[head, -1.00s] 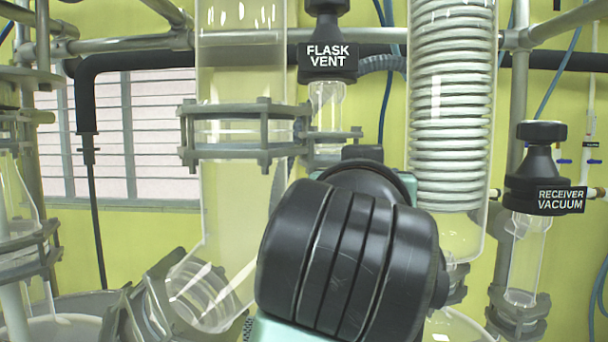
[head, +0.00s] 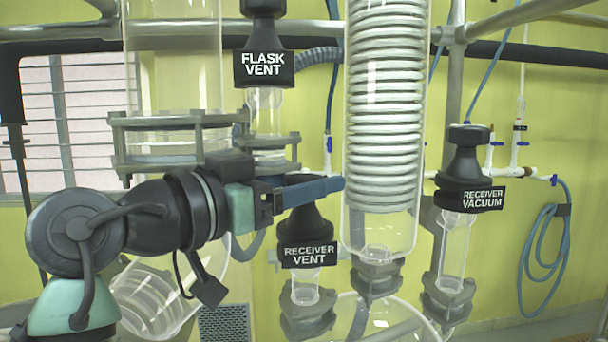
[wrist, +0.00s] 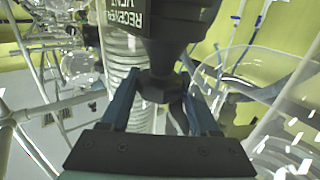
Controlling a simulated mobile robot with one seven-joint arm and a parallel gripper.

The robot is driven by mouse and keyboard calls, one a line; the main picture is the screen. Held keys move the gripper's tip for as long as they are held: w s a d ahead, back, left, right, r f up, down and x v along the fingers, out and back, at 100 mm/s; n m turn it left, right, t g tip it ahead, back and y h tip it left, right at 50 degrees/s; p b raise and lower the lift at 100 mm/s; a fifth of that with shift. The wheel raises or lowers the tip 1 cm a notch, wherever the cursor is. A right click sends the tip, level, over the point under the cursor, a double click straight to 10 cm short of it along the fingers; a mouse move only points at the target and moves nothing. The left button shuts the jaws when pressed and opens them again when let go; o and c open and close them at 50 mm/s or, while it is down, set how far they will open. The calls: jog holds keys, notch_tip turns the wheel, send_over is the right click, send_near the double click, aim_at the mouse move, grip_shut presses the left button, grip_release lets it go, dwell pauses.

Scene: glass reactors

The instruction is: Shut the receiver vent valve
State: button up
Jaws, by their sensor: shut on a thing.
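The receiver vent valve (head: 306,226) is a black, flared valve with a white-lettered label, upright on a clear glass neck, in the lower middle of the head view. My gripper (head: 318,190) reaches in from the left at the valve's top, its blue fingers level with the knob. In the wrist view the fingers of my gripper (wrist: 160,80) lie on both sides of the black knob (wrist: 160,88) and are shut on it. The valve's label appears upside down there.
The flask vent valve (head: 264,66) stands above and left, close over my gripper. The glass condenser with a white coil (head: 388,110) is just right of the valve. The receiver vacuum valve (head: 466,165) is farther right. A blue hose (head: 540,250) hangs on the yellow wall.

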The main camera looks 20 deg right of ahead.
jog(key=o, duration=1.1)
jog(key=shift+f+n+t+y+b, duration=0.15)
jog(key=shift+n+t+y+b, duration=0.2)
jog(key=shift+t, duration=0.35)
jog(key=n+t+y, duration=0.2)
jog(key=t, duration=0.1)
jog(key=shift+s+d+n, duration=0.1)
jog(key=shift+d+n, duration=0.05)
jog(key=shift+n, duration=0.2)
jog(key=n+t+y, duration=0.3)
jog(key=t+y, duration=0.1)
jog(key=shift+r+n, duration=0.2)
jog(key=shift+n, duration=0.2)
jog(key=shift+n+t+y, duration=0.5)
jog(key=shift+n+y, duration=0.1)
jog(key=shift+y, duration=0.45)
